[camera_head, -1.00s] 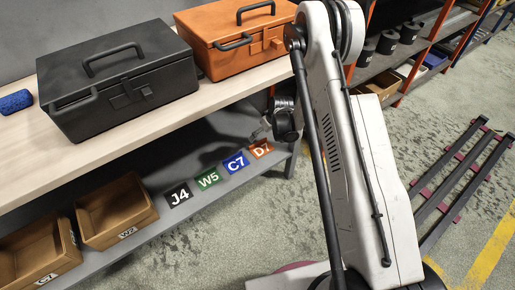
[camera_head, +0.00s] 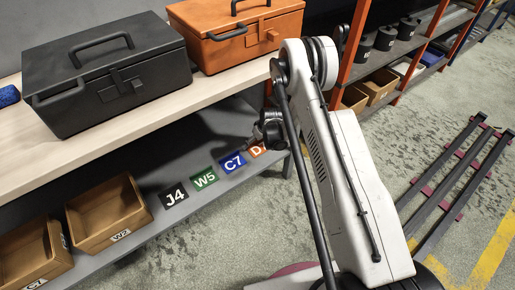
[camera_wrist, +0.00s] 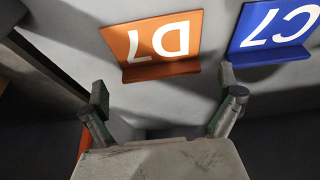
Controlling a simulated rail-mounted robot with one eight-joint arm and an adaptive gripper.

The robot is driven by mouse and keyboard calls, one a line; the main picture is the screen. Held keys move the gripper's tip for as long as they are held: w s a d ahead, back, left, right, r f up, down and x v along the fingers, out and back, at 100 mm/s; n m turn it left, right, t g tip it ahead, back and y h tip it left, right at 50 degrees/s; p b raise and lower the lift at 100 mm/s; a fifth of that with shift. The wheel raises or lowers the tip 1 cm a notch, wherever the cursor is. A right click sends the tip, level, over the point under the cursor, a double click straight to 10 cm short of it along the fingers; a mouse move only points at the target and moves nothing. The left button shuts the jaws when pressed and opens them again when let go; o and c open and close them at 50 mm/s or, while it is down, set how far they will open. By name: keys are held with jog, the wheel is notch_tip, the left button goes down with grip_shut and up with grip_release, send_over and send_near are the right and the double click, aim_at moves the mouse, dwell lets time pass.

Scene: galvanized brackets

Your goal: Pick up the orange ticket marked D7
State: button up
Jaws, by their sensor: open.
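The orange ticket marked D7 (camera_wrist: 152,44) is an L-shaped plate with white lettering, upside down in the wrist view. It stands on the grey lower shelf (camera_head: 199,211) at the right end of a row of tickets. In the head view the orange ticket (camera_head: 257,150) is partly hidden by my gripper and arm. My gripper (camera_wrist: 163,93) is open, with its two fingers wide apart and nothing between them. In the wrist view the ticket lies beyond the fingertips, a little left of the middle between them, and apart from them.
The blue C7 ticket (camera_wrist: 272,28) stands close beside the orange one. Green W5 (camera_head: 205,179) and black J4 (camera_head: 174,197) tickets follow. Brown bins (camera_head: 109,218) sit farther left. The wooden upper shelf (camera_head: 140,121) overhangs, carrying black (camera_head: 105,76) and orange (camera_head: 235,32) toolboxes.

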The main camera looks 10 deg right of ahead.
jog(key=x, duration=0.2)
jog(key=shift+w+f+b, duration=0.1)
jog(key=shift+f+b, duration=0.1)
jog(key=shift+b, duration=0.1)
jog(key=c, duration=1)
jog(key=shift+o, duration=0.2)
jog(key=shift+r, duration=0.1)
